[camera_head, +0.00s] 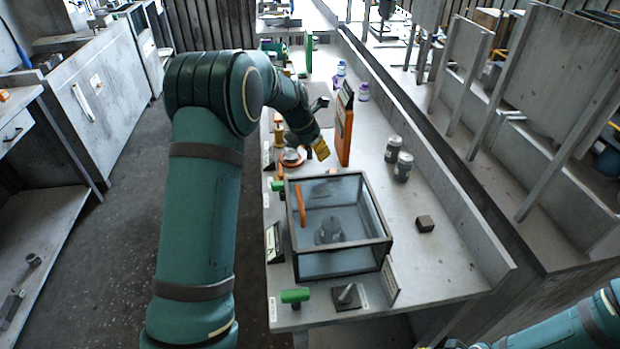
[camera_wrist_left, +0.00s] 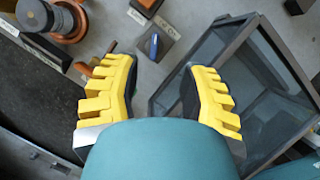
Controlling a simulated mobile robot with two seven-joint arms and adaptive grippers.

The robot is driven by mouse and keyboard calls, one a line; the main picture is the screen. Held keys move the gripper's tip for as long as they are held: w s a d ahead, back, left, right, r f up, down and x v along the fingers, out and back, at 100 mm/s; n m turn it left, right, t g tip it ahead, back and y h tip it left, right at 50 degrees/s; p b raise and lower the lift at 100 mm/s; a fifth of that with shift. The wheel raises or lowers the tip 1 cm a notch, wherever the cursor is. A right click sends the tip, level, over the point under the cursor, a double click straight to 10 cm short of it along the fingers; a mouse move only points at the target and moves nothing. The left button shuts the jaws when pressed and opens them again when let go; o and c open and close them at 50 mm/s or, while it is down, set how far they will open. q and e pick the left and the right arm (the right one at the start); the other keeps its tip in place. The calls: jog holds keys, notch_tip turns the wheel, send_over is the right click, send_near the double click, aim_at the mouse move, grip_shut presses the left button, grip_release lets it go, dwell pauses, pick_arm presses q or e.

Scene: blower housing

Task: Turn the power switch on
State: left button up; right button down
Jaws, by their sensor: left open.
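A small dark block with a blue-grey lever (camera_wrist_left: 153,45) stands on the bench between my left fingertips and the upper edge of the left wrist view, with label plates beside it. A lever on a dark square base (camera_head: 347,297) stands at the near edge in the head view. The labels are too small to read, so I cannot tell which is the power switch or its position. My left gripper (camera_head: 318,149) is above the bench beyond the glass-sided box. In the left wrist view its yellow fingers (camera_wrist_left: 162,68) are spread and empty.
The dark-framed glass box (camera_head: 380,252) stands close to the left gripper. A green handle (camera_head: 295,296) is at the near edge.

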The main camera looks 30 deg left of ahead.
pick_arm(q)
jog(key=f, duration=0.2)
jog(key=f+b, duration=0.1)
jog(key=f, duration=0.2)
jog(key=f+b, duration=0.1)
jog(key=f, duration=0.2)
jog(key=shift+a, duration=0.3)
jog(key=b+x, duration=0.1)
jog(key=x, duration=0.5)
jog(key=shift+b+x, duration=0.3)
jog(key=shift+x, duration=0.5)
pick_arm(e)
jog(key=x, duration=0.3)
jog(key=shift+d+f, duration=0.2)
jog(key=shift+f, duration=0.25)
pick_arm(q)
grip_shut()
